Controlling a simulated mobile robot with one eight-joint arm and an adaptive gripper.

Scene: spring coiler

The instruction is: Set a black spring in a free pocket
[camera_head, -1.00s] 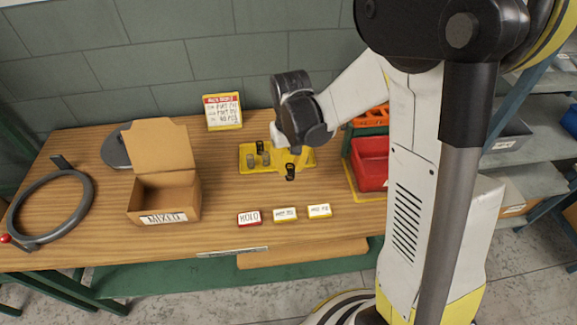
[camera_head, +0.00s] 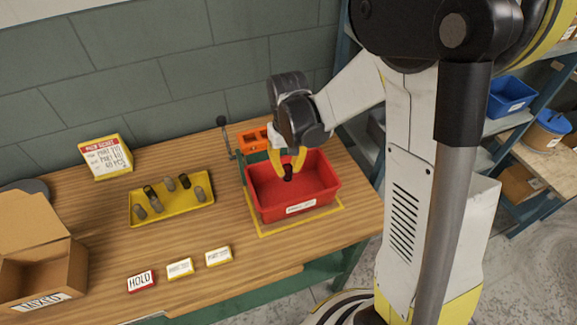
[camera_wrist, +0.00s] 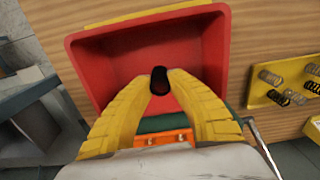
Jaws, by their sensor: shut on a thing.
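My gripper (camera_head: 288,172) is over the red bin (camera_head: 325,195), its yellow fingers shut on a black spring (camera_head: 288,175). In the wrist view the black spring (camera_wrist: 159,76) sits between the fingertips (camera_wrist: 162,86), with the red bin (camera_wrist: 92,62) below and around it. I cannot tell how far down the spring is relative to the bin's rim. An orange block with square openings (camera_head: 254,139) stands behind the bin on a green base. A yellow tray (camera_head: 190,205) to the left holds several grey and black springs.
A lever with a black knob (camera_head: 222,123) stands left of the orange block. A red HOLD card (camera_head: 142,281) and two yellow-edged cards (camera_head: 180,268) lie in front. A cardboard box (camera_head: 70,271) and a sign (camera_head: 107,157) are at left. Wood between tray and cards is clear.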

